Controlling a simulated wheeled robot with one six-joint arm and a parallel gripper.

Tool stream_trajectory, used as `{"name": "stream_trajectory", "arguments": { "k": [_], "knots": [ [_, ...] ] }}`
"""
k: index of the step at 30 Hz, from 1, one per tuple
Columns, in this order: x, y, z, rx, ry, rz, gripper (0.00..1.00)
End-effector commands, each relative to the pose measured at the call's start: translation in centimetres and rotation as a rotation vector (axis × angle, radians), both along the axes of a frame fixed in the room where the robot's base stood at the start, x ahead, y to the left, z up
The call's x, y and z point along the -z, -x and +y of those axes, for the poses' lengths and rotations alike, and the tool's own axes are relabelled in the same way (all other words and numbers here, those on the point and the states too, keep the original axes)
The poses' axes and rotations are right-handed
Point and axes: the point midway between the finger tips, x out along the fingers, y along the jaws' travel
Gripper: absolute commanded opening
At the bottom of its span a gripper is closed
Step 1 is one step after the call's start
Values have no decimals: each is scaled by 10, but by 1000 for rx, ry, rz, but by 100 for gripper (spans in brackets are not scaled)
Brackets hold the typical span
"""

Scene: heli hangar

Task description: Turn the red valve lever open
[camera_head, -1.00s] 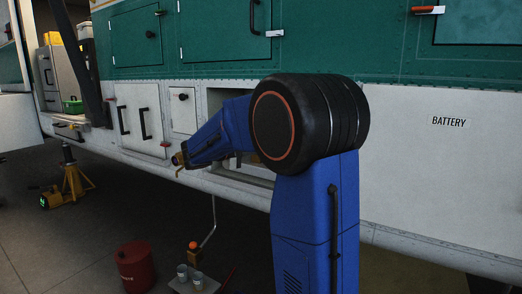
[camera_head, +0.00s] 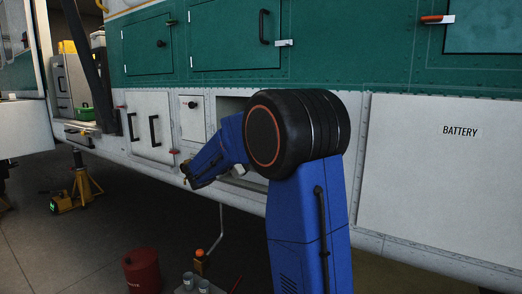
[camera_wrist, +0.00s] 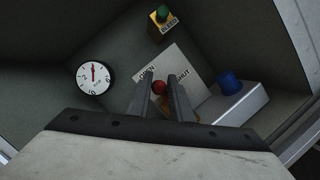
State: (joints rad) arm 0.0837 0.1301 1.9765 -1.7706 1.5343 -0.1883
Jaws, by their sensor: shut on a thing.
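In the wrist view, the red valve lever's round knob (camera_wrist: 158,87) sits between the two grey fingers of my gripper (camera_wrist: 160,86). My gripper is shut on the lever. Behind it is a pale label plate (camera_wrist: 180,62), with OPEN at the left and SHUT at the right. The knob lies between the two words, closer to OPEN. An orange-brown part shows beside the right finger; the lever's lower part is mostly hidden. In the head view, my arm reaches the recess (camera_head: 232,104) in the vehicle's side; the lever is not visible there.
In the wrist view, a round gauge (camera_wrist: 96,77) is at left, a green bleed button (camera_wrist: 162,12) at top and a blue cap (camera_wrist: 230,83) close at right. Recess walls surround them. In the head view, a red canister (camera_head: 142,270) and yellow jack (camera_head: 79,190) stand on the floor.

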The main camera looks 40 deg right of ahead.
Motion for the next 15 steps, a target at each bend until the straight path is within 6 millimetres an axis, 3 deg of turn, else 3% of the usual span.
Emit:
{"name": "stream_trajectory", "arguments": {
  "k": [15],
  "knots": [
    [3,-4,2,-4,15,55,0]
  ]
}}
